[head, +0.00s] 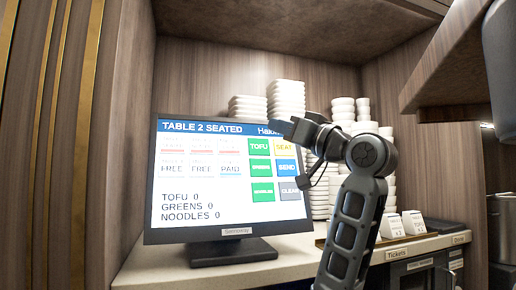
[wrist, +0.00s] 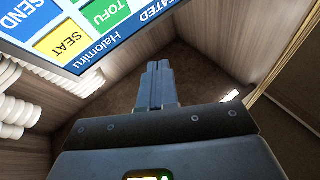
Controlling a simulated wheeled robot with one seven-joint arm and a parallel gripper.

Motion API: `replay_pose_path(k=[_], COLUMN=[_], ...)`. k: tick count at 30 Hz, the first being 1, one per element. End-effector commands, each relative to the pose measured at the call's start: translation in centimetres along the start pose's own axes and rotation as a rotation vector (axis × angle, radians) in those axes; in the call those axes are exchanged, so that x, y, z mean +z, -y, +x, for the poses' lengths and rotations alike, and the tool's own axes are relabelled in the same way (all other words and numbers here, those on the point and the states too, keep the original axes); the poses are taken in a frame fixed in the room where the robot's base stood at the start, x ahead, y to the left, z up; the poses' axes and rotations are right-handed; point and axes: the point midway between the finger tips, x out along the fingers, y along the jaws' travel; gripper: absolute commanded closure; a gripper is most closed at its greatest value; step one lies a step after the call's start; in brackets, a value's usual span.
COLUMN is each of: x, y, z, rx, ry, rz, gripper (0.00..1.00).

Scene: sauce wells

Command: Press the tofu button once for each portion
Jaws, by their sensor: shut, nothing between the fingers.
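The order screen (head: 168,215) stands on the counter in the head view. Its header reads "TABLE 2 SEATED" and its lower left lists tofu 0, greens 0 and noodles 0. The green tofu button (head: 259,146) is at the upper right of the screen; it also shows in the wrist view (wrist: 103,12). My gripper (head: 277,126) is shut and empty, just right of the tofu button in the head view, near the top of the yellow seat button (head: 284,147). In the wrist view its closed fingers (wrist: 159,68) point past the screen's header edge. I cannot tell the gap to the screen.
Green greens and noodles buttons, a blue send button (head: 287,167) and a grey clear button (head: 290,191) sit close by. Stacks of white bowls (head: 287,92) stand behind. Ticket cards (head: 413,223) stand on the right, and a dark shelf (head: 450,92) overhangs there.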

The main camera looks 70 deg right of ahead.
Motion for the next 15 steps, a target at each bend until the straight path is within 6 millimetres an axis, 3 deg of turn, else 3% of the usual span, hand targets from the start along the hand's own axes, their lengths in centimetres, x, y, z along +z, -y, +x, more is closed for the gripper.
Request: replay_pose_path(k=[15], x=[3.4], y=[-3.0], z=[4.1], rx=[-0.001], ry=[0.001], rz=[0.001], gripper=[1.00])
